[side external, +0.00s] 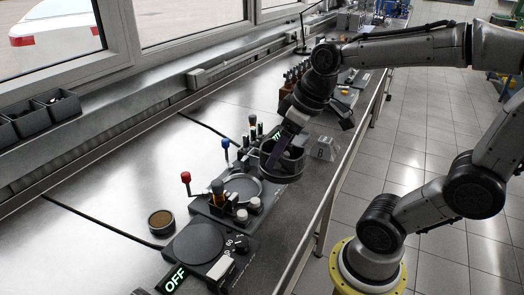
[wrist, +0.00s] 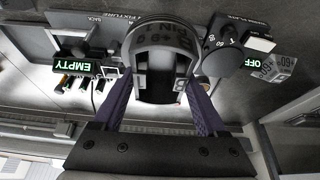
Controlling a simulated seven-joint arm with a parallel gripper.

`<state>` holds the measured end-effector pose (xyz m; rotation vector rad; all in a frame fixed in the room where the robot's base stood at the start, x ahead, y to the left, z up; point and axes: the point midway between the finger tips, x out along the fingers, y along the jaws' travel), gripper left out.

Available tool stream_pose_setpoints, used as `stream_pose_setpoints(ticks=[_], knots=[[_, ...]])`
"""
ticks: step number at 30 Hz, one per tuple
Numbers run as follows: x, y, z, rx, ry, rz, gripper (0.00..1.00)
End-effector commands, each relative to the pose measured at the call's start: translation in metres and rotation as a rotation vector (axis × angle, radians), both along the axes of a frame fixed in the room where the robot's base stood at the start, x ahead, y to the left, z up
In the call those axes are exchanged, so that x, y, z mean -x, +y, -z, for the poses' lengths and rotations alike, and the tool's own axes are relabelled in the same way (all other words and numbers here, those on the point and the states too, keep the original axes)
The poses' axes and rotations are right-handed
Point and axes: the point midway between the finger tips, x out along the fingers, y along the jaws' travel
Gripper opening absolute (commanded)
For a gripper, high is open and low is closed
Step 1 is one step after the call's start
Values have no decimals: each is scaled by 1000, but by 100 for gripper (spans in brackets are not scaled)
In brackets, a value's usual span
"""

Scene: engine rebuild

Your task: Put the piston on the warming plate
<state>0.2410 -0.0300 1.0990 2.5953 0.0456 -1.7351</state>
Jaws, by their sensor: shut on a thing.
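The piston (side external: 290,171) is a grey metal cup-shaped part held above the bench beside the fixtures. In the wrist view the piston (wrist: 160,42) shows dark, with lettering including "PIN" on its side. My gripper (side external: 277,153) is shut on it; in the wrist view my gripper (wrist: 161,82) has a purple finger on each side of it. The warming plate (side external: 193,244) appears to be the flat dark disc at the near end of the bench, and its top is bare. Its display (side external: 172,279) reads OFF. The piston is apart from the plate, farther along the bench.
Between piston and plate stands a fixture with a round recess (side external: 243,187), a red-knobbed lever (side external: 186,178) and a blue-knobbed lever (side external: 225,144). A small round tin (side external: 161,222) lies left of the plate. An EMPTY sign (wrist: 73,66) shows in the wrist view.

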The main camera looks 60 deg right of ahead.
Motion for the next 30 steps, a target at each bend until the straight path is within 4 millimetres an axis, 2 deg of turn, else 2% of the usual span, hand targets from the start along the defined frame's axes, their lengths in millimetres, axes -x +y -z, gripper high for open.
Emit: stream_pose_setpoints(ticks=[6, 14, 20, 30], knots=[[13, 1, -8, 0, -5, 2, 0], [13, 2, -10, -16, -9, 81, 0], [7, 32, -12, -17, -8, 8, 0], [9, 100, -15, -5, -10, -241, 0]])
